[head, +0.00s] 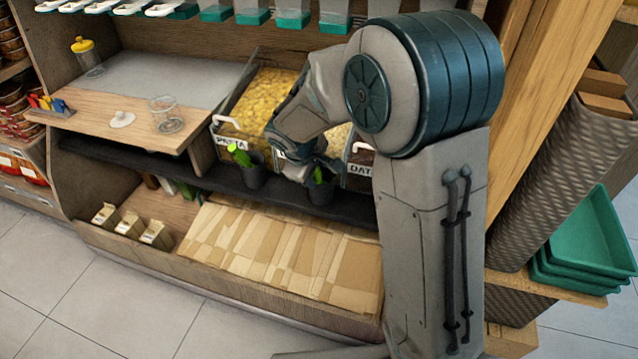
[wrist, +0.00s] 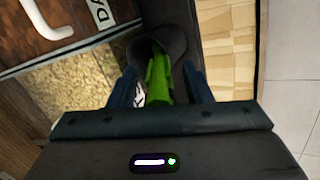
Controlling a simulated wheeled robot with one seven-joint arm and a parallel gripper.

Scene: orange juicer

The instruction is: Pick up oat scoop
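The oat scoop shows as a green handle (head: 319,175) standing in a dark cup (head: 321,193) on the black ledge in front of the bins. In the wrist view, the green handle (wrist: 159,82) lies between the two blue fingers of my gripper (wrist: 161,88), with gaps on both sides. The fingers are open. The dark cup (wrist: 178,42) is just beyond the fingertips. The scoop's lower part is hidden in the cup. In the head view my gripper (head: 303,170) is beside the handle, its fingers mostly hidden by my arm.
A second green scoop (head: 238,154) stands in another dark cup (head: 253,172) to the left. The pasta bin (head: 230,143) and the dates bin (head: 359,171) flank the oat bin (wrist: 75,90). Paper bags (head: 285,252) lie on the shelf below. A glass jar (head: 166,115) stands on the left counter.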

